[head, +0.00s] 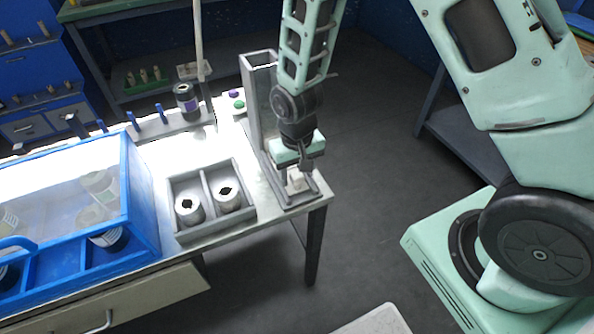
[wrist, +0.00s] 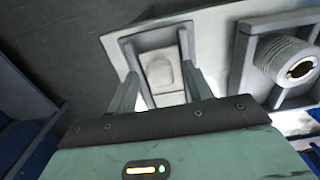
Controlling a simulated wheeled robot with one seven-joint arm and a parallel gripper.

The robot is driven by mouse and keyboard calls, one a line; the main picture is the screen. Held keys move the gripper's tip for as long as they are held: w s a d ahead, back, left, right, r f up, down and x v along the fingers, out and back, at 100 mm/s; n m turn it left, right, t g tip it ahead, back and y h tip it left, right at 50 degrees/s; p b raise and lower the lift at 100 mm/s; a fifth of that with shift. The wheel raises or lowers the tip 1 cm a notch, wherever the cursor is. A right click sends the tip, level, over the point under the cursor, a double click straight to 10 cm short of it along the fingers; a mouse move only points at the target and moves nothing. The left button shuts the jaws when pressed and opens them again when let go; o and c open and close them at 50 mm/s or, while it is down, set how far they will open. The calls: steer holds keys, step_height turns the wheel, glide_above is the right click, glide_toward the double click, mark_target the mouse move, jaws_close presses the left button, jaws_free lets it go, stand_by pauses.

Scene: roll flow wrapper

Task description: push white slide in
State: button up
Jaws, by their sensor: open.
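The white slide (head: 296,181) sits in a grey frame (head: 290,200) at the right end of the table, at the foot of a tall grey chute. In the wrist view the slide (wrist: 160,72) is a pale block with a rounded raised part, inside the grey frame's rim (wrist: 121,45). My gripper (head: 303,166) points down just above the slide, partly hiding it. In the wrist view my gripper (wrist: 160,84) is open, one finger on each side of the slide's line. I cannot tell whether the fingers touch it.
The tall grey chute (head: 262,95) stands close to my gripper. A grey two-part tray (head: 207,163) holds two rolls. A blue cabinet with a clear lid (head: 145,185) stands at left. A dark canister (head: 187,100) and coloured buttons (head: 238,104) are behind. Open floor lies right of the table.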

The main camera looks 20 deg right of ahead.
jaws_close()
steer(key=w, duration=1)
steer(key=shift+w+r+p, duration=0.1)
steer(key=shift+w+p, duration=0.05)
steer(key=shift+p, duration=0.15)
jaws_free()
steer(key=shift+w, duration=0.1)
steer(key=shift+r, duration=0.1)
step_height(320, 180, up, 17)
steer(key=shift+b, duration=0.35)
